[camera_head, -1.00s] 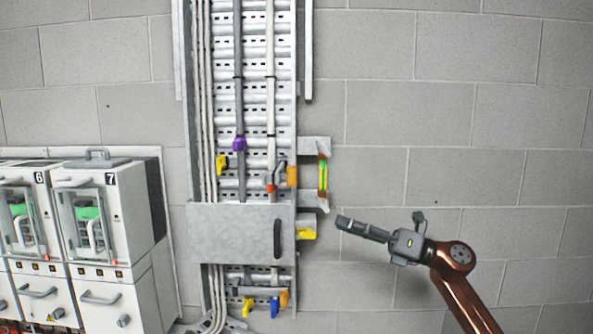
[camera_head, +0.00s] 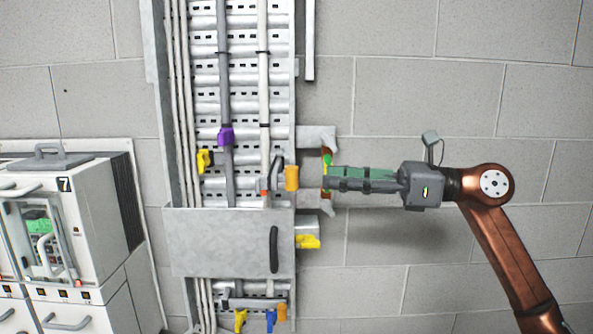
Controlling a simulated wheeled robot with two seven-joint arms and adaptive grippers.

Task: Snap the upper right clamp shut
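The upper right clamp sits on the pale right-hand cable (camera_head: 263,100), just above the grey cover plate. It shows a dark curved lever (camera_head: 277,168) and an orange tab (camera_head: 291,178) at the rail's right edge. I cannot tell how far it is closed. My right gripper (camera_head: 328,178) points left, its fingertips in front of the green, yellow and red strip on the side bracket, a short way right of the orange tab. They look apart from the clamp. I cannot tell whether its fingers are open or shut. My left gripper is not in view.
A grey cover plate (camera_head: 205,243) with a dark handle lies below the clamp. A yellow part (camera_head: 307,241) juts out beside it. Purple (camera_head: 226,136) and yellow (camera_head: 204,160) clamps are left. White cabinets (camera_head: 90,240) stand at left. Bare wall lies right.

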